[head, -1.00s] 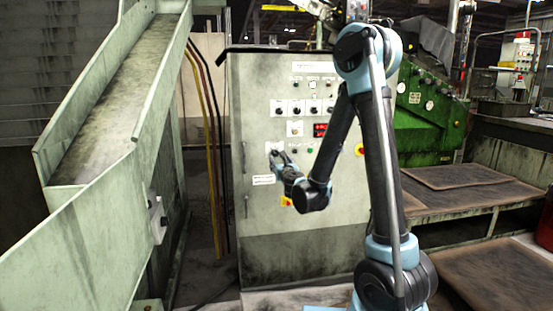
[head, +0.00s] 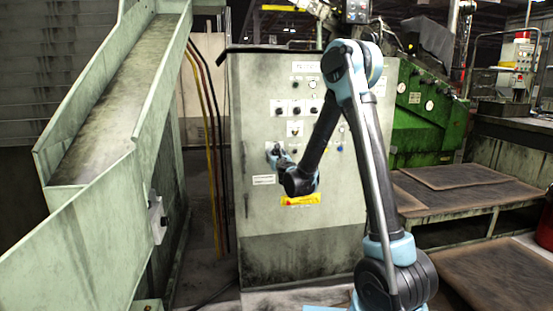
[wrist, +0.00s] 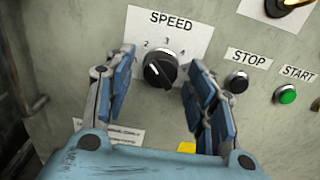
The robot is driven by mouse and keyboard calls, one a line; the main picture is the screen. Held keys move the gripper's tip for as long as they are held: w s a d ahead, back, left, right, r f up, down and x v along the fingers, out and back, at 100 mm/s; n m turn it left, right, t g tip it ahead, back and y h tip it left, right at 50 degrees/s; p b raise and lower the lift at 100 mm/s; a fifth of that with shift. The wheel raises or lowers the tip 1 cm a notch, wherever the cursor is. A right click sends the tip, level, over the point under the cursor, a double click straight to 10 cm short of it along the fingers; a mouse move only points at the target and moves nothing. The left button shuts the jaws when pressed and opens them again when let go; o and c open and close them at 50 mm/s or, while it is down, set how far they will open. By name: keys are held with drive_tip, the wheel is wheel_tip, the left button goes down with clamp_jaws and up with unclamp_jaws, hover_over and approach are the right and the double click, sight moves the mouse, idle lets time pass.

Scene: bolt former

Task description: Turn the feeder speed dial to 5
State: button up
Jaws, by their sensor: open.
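The feeder speed dial (wrist: 160,70) is a round black knob on a white plate marked SPEED, with 2, 3 and 4 readable around it. Its 1 and 5 marks and its exact setting cannot be made out. My gripper (wrist: 160,60) is open, with one blue-and-grey finger on each side of the dial in the wrist view. Whether a finger touches the knob cannot be told. In the head view my gripper (head: 274,152) is at the left part of the control cabinet front (head: 255,210) and hides the dial.
The black STOP button (wrist: 237,82) and green START button (wrist: 286,94) are right of the dial, near the right finger. A yellow label (head: 301,199) is below my wrist. A sloping chute (head: 110,110) stands left of the cabinet, and a green machine (head: 425,115) behind right.

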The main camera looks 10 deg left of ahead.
drive_tip(key=shift+c, duration=0.2)
drive_tip(key=c, duration=1)
